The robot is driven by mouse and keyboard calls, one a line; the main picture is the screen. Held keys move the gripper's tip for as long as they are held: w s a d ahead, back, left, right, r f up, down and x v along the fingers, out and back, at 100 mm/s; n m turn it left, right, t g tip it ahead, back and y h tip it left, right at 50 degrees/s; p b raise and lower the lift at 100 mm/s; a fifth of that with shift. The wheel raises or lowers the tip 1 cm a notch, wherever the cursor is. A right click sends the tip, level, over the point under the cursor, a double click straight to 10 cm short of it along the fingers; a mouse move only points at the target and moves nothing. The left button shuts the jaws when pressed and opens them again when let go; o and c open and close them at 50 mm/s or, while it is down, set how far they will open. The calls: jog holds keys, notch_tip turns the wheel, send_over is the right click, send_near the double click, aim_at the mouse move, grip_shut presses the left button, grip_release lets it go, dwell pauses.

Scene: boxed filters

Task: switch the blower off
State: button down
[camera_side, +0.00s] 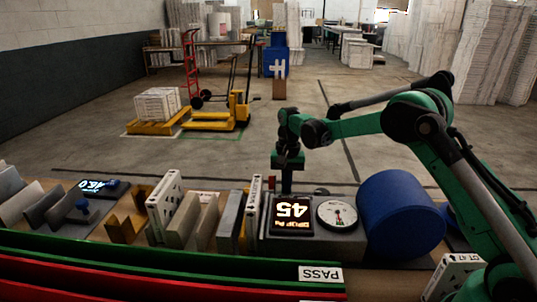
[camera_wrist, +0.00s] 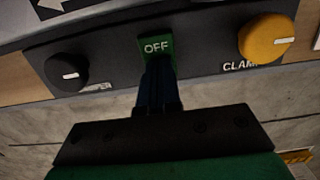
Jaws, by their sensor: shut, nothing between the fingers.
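A grey box (camera_side: 313,246) stands on the bench in the side view, with a lit display (camera_side: 292,214) reading 45 and a round dial gauge (camera_side: 337,214). In the wrist view its dark panel (camera_wrist: 110,64) carries a green button marked OFF (camera_wrist: 156,46). My gripper (camera_side: 287,190) points down at the far edge of the box, and its fingers are shut and empty. In the wrist view the fingertips (camera_wrist: 157,62) overlap the lower edge of the green button; I cannot tell whether they touch it. The panel face is hidden in the side view.
On the panel, a black knob (camera_wrist: 69,73) is left of the button and a yellow knob (camera_wrist: 266,37) right. A blue drum (camera_side: 401,214) stands right of the box. White-framed filters (camera_side: 165,205) and several grey plates stand left. Open floor lies beyond the bench.

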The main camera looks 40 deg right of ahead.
notch_tip(320, 180, up, 14)
jog(key=w+d, duration=0.1)
jog(key=shift+w+d, duration=0.35)
jog(key=shift+f, duration=0.1)
dwell(0.4)
jog(key=shift+s+a+g+y, duration=0.3)
jog(key=shift+s+a, duration=0.2)
jog(key=shift+s, duration=0.05)
jog(key=f, duration=0.4)
jog(key=s+a+f, duration=0.1)
jog(key=f, duration=0.8)
jog(key=shift+s+a+f, duration=0.25)
jog(key=shift+s+a, duration=0.1)
